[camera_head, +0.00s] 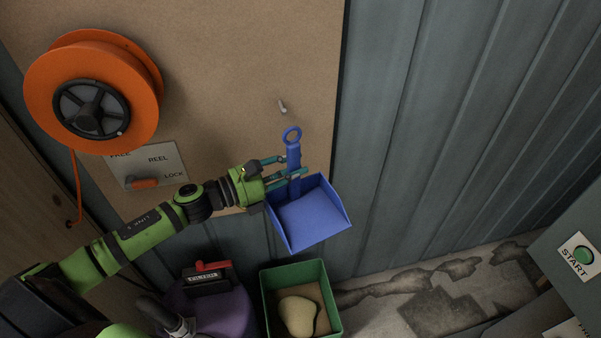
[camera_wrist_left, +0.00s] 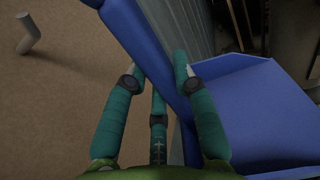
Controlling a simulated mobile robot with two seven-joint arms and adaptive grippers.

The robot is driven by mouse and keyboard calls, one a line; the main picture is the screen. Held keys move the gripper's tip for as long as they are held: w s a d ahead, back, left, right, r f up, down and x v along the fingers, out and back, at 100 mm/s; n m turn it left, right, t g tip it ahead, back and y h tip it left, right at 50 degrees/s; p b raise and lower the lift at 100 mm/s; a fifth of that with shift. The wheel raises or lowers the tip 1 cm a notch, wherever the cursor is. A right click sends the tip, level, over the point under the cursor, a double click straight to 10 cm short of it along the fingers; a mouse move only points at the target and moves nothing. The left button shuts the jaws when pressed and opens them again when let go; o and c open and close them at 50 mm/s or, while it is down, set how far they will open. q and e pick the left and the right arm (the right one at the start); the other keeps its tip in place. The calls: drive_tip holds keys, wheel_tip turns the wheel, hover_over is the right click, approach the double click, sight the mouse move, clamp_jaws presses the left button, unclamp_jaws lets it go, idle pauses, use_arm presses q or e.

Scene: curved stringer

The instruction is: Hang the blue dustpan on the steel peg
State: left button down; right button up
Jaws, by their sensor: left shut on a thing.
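The blue dustpan (camera_head: 310,217) is held in the air in front of the brown board, handle up, with a ring at the handle's top. My left gripper (camera_head: 287,172) is shut on its handle, below the ring. The steel peg (camera_head: 283,106) sticks out of the board a little above the ring, and the ring is apart from it. In the left wrist view the teal fingers (camera_wrist_left: 160,85) close around the blue handle, the dustpan's pan (camera_wrist_left: 265,110) is at the right, and the peg (camera_wrist_left: 27,35) shows at the upper left. My right gripper is not in view.
An orange reel (camera_head: 92,90) with a lever plate (camera_head: 147,168) is on the board at left. Below are a green bin (camera_head: 334,322) with a yellowish object in it and a purple container (camera_head: 215,310). A START button panel (camera_head: 578,255) is at right.

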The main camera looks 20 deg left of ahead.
use_arm(q)
drive_tip(key=shift+a+r, duration=0.1)
drive_tip(key=shift+r, duration=0.25)
drive_tip(key=shift+w+a+f+b, duration=0.1)
drive_tip(key=shift+w+a+b, duration=0.3)
drive_tip(key=shift+w, duration=0.15)
drive_tip(key=w+a+f+b, duration=0.1)
drive_tip(key=w+a+b, duration=0.4)
drive_tip(key=w+a, duration=0.1)
drive_tip(key=shift+w+f, duration=0.15)
drive_tip(key=shift+w, duration=0.65)
idle(0.8)
